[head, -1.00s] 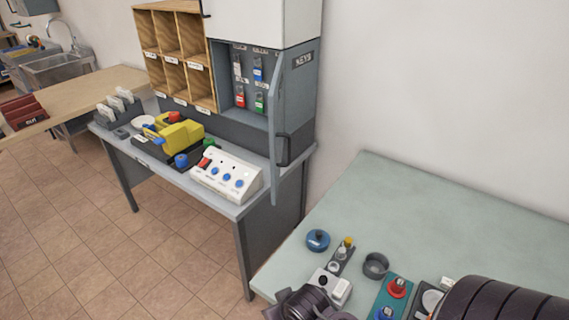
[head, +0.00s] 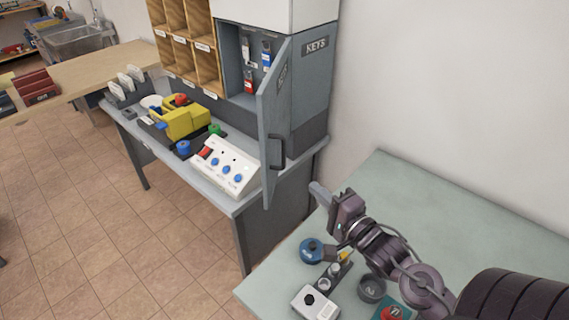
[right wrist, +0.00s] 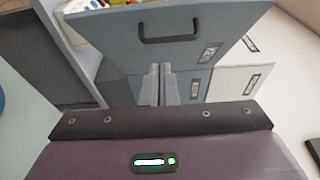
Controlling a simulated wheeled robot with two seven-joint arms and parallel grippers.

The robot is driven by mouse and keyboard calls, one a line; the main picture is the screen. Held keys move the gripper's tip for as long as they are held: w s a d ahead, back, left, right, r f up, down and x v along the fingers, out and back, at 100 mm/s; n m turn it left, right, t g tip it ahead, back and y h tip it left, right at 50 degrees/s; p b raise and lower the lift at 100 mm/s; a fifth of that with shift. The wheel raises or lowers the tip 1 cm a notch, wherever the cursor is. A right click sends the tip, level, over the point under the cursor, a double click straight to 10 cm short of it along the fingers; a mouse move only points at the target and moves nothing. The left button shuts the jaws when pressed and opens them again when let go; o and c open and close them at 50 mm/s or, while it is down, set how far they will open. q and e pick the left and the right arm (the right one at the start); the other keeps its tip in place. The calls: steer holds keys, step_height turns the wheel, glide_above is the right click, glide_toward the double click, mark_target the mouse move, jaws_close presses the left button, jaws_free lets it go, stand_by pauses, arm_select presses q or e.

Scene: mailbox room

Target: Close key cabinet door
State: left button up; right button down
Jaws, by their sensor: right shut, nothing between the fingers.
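The grey key cabinet (head: 312,85) stands on the desk with its front partly open, and hanging keys (head: 248,80) show inside. Its door (head: 271,115) stands ajar, swung out toward me, with a dark handle (head: 276,152) low on its outer face. My right gripper (head: 318,190) is shut and empty, right of and below the door handle. In the right wrist view, the door (right wrist: 120,30) and its handle (right wrist: 170,38) lie ahead of my closed fingertips (right wrist: 160,68). I cannot tell whether they touch the door. My left gripper is out of view.
A green-grey table (head: 430,205) below my right arm holds a blue knob (head: 312,251), a dark ring (head: 372,289) and a white box (head: 316,303). A white button panel (head: 225,168) and a yellow device (head: 185,122) stand on the desk. Wooden pigeonholes (head: 192,45) adjoin the cabinet.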

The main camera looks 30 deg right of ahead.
steer(key=w+a, duration=0.1)
steer(key=w, duration=0.2)
steer(key=p, duration=0.2)
glide_toward(269, 160)
steer(key=w+d, duration=0.2)
steer(key=w, duration=0.1)
steer(key=shift+w+d+r, duration=0.25)
steer(key=shift+w+d, duration=0.1)
steer(key=w+a, duration=0.1)
steer(key=w+a+p, duration=0.1)
steer(key=shift+a+f, duration=0.1)
steer(key=shift+a, duration=0.3)
steer(key=shift+w+a+p, duration=0.1)
steer(key=shift+a+p, duration=0.15)
steer(key=shift+p, duration=0.05)
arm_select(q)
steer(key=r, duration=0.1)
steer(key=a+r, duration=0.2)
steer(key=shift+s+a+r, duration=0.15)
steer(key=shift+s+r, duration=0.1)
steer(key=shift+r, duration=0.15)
arm_select(e)
steer(key=shift+f, duration=0.1)
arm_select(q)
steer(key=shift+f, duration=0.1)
